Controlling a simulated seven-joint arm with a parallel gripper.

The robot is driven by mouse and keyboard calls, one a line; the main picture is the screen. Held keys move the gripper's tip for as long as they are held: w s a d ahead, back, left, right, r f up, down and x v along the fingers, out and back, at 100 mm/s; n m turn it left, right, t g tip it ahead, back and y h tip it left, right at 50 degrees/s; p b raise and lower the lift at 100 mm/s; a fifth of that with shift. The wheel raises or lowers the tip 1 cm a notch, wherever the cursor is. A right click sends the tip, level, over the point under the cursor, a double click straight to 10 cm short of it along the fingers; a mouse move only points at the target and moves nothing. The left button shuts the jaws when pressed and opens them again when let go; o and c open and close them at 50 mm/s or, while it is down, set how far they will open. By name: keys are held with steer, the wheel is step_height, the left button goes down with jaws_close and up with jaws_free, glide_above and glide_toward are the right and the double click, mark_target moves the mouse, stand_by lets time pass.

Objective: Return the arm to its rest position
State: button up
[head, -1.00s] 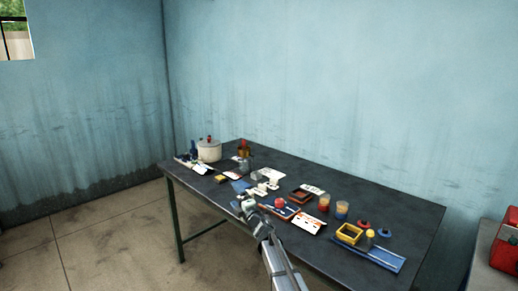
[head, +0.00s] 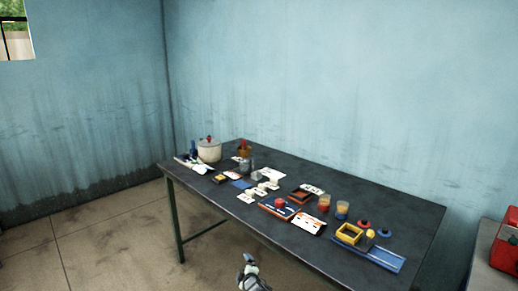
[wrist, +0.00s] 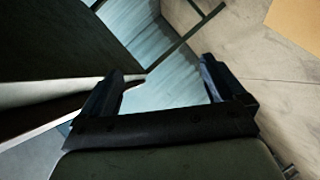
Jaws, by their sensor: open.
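My gripper (head: 247,262) shows at the bottom of the head view, in front of the table's near edge and apart from everything on the table. In the wrist view its two dark fingers (wrist: 168,88) stand wide apart with nothing between them. The wall and floor show past them. The dark table (head: 400,215) fills part of the left side of the wrist view. Most of the arm is out of the head view.
The floor (head: 120,240) at left is clear.

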steer(key=s+d+f+m+g+h, duration=0.3)
steer(key=s+d+f+m+g, duration=0.1)
steer(key=s+d+f, duration=0.65)
steer(key=s+d+f+m+g+h, duration=0.3)
steer(key=s+d+f+m+g, duration=0.2)
steer(key=s+d+f, duration=0.5)
steer(key=s+d+f+m+g, duration=0.1)
steer(key=s+m+g, duration=0.2)
steer(key=s, duration=1.7)
steer(key=s+d+f+m+g+y, duration=0.1)
steer(key=s+m+g, duration=0.3)
steer(key=s, duration=1.6)
steer(key=d+f+g, duration=0.1)
steer(key=g, duration=0.3)
steer(key=shift+s+f+y, duration=0.15)
steer(key=shift+s+y, duration=0.15)
